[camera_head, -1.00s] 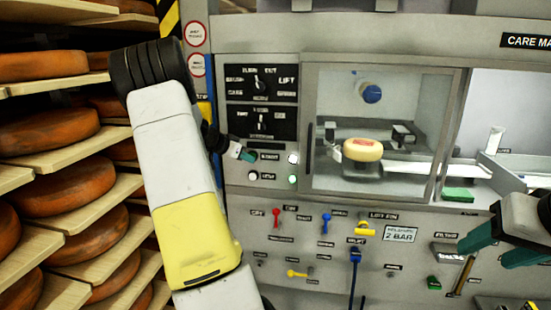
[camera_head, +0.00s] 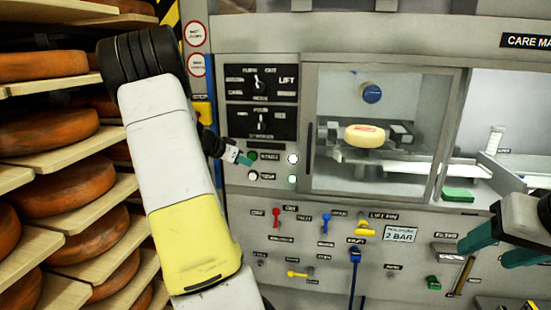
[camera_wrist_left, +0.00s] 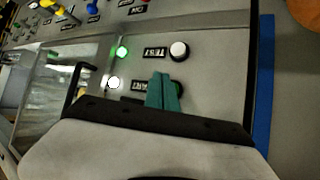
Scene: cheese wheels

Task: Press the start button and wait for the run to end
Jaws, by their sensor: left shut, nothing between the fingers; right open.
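The green button (camera_head: 252,156) is on the machine's front panel, left of the glass window, with a label beside it. In the left wrist view the green button (camera_wrist_left: 178,85) is partly hidden behind my fingertips. My left gripper (camera_head: 241,159) is shut and empty, its teal tips just left of the button in the head view; a small gap seems to show. The shut fingers (camera_wrist_left: 162,92) also show in the left wrist view. A cheese wheel (camera_head: 364,136) is behind the window, between grey holders. My right gripper (camera_head: 490,246) is open at the right edge.
A white button (camera_head: 253,175) is below the green one. Two lamps (camera_head: 293,158) beside them glow; one looks green in the wrist view (camera_wrist_left: 122,52). Coloured levers and valves line the lower panel. Shelves of cheese (camera_head: 60,182) stand at left.

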